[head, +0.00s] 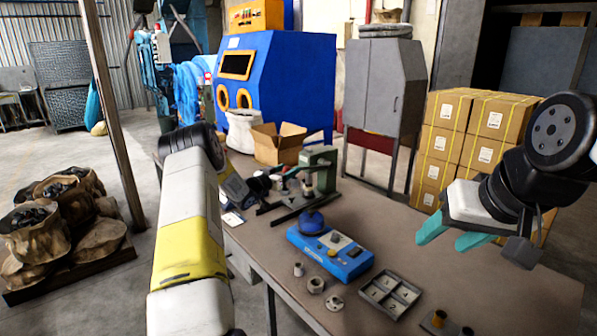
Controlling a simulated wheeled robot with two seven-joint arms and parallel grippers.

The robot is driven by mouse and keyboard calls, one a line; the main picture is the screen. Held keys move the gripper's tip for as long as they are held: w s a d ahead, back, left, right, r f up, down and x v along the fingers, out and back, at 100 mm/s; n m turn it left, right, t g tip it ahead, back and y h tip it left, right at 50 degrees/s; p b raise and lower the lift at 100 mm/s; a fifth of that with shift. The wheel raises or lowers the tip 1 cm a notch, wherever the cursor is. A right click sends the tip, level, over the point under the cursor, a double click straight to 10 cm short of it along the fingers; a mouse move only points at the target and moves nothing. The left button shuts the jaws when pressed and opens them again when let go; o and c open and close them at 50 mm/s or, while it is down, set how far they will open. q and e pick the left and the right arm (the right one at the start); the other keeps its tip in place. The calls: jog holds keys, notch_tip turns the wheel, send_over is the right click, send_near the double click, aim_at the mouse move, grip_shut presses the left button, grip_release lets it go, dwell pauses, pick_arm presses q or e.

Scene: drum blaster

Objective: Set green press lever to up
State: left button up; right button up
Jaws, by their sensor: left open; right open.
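The green press (324,165) stands on its dark base at the far part of the table. Its lever is hard to make out; its position cannot be told from this view. My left gripper (270,184) is at the left side of the press, close to it.
On the table (440,270), a blue control box (331,253) stands in front of the press. Several small metal parts and a grey divided tray (391,293) lie nearer. An open cardboard box (277,145) is behind the press. Stacked cartons (455,140) stand behind the table.

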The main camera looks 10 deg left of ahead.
pick_arm(q)
grip_shut()
dwell(1.3)
